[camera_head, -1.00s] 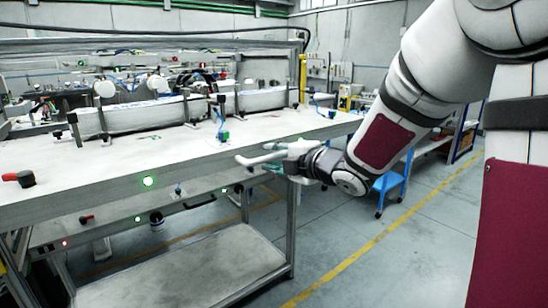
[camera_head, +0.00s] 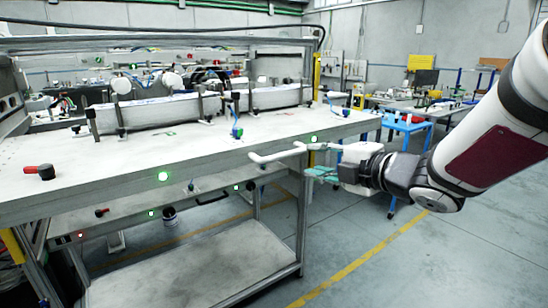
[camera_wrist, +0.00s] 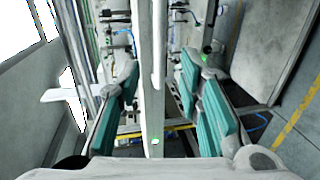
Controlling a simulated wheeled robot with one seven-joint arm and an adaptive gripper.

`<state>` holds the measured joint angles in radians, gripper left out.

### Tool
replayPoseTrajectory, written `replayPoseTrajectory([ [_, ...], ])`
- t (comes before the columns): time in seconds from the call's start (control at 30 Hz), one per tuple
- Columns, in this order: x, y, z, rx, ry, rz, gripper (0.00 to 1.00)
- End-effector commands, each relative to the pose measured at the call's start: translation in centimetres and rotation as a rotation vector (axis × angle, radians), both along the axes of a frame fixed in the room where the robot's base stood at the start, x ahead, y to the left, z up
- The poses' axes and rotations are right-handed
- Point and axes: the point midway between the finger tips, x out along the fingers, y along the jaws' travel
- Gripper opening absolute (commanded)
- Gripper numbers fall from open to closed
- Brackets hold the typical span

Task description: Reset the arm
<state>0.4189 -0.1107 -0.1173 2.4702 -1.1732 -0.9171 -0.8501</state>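My gripper (camera_head: 288,164) is in front of the bench's right front corner in the head view, with its fingers pointing left. In the wrist view the two fingers with teal pads (camera_wrist: 162,92) stand wide apart, and nothing is held between them. The bench edge and a small green light show in the background between the pads. My arm reaches in from the right side of the head view.
The workbench (camera_head: 110,180) carries two long label magazines (camera_head: 160,111) (camera_head: 272,98), clamps and a red-handled knob (camera_head: 40,172). A lower shelf (camera_head: 200,265) sits beneath. A blue stool (camera_head: 405,127) and other tables stand behind my arm. The floor at right is open.

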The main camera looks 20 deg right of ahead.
Motion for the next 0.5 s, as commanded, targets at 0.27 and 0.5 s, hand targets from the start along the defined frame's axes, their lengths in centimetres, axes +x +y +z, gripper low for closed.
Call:
replayPoseTrajectory([
  [0.27,-0.98,-0.29,0.18,0.001,0.001,0.000,0.33],
  [0.5,-0.94,-0.35,0.30,0.003,0.003,-0.009,0.33],
])
